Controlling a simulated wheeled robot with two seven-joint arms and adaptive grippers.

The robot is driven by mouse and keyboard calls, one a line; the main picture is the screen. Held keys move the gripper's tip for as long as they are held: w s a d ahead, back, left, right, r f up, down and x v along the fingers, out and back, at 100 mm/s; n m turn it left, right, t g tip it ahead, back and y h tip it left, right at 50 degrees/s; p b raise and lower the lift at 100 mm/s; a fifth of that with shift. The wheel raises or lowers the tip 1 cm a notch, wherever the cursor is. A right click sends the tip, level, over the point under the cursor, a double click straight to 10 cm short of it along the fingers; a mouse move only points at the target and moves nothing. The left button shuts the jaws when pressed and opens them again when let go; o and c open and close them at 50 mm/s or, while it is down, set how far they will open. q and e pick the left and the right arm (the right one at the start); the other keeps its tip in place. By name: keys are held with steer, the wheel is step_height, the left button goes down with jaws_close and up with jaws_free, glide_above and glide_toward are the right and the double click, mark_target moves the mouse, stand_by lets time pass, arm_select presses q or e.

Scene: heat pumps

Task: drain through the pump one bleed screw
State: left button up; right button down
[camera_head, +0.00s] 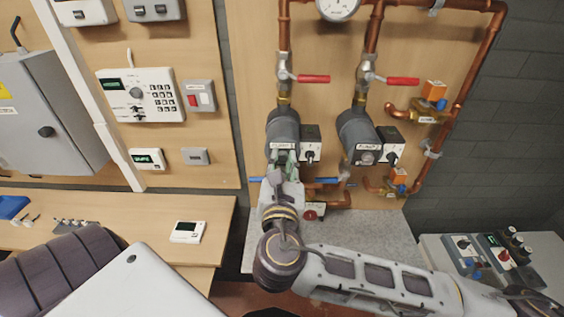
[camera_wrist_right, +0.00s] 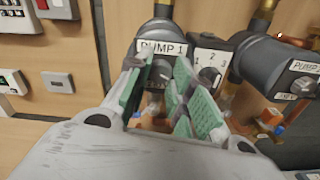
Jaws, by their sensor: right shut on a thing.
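Pump 1 (camera_head: 284,128) is a grey round pump on the left copper pipe; its "PUMP 1" label (camera_wrist_right: 161,48) shows in the wrist view. My right gripper (camera_head: 284,160) is at the lower front of pump 1. In the wrist view its green-padded fingers (camera_wrist_right: 162,88) are shut around the bleed screw (camera_wrist_right: 160,75) in the middle of the pump's face, and they partly hide it. Pump 2 (camera_head: 356,130) stands to the right, with its own screw (camera_head: 368,157) free. My left gripper is out of view.
Speed switch boxes (camera_head: 310,143) sit close on the right of each pump. Red-handled valves (camera_head: 313,78) are above, and a blue-handled valve (camera_head: 262,181) is below. Copper pipes (camera_head: 451,125) run at right. A wooden bench (camera_head: 125,220) with small parts is at left.

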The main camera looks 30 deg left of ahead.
steer(key=shift+f+n, duration=0.25)
steer(key=shift+n, duration=0.35)
steer(key=c, duration=1.3)
jaws_free()
steer(key=shift+o, duration=0.5)
steer(key=shift+r, duration=0.1)
steer(key=v, duration=0.7)
steer(key=shift+s+d, duration=0.2)
steer(key=shift+s, duration=0.05)
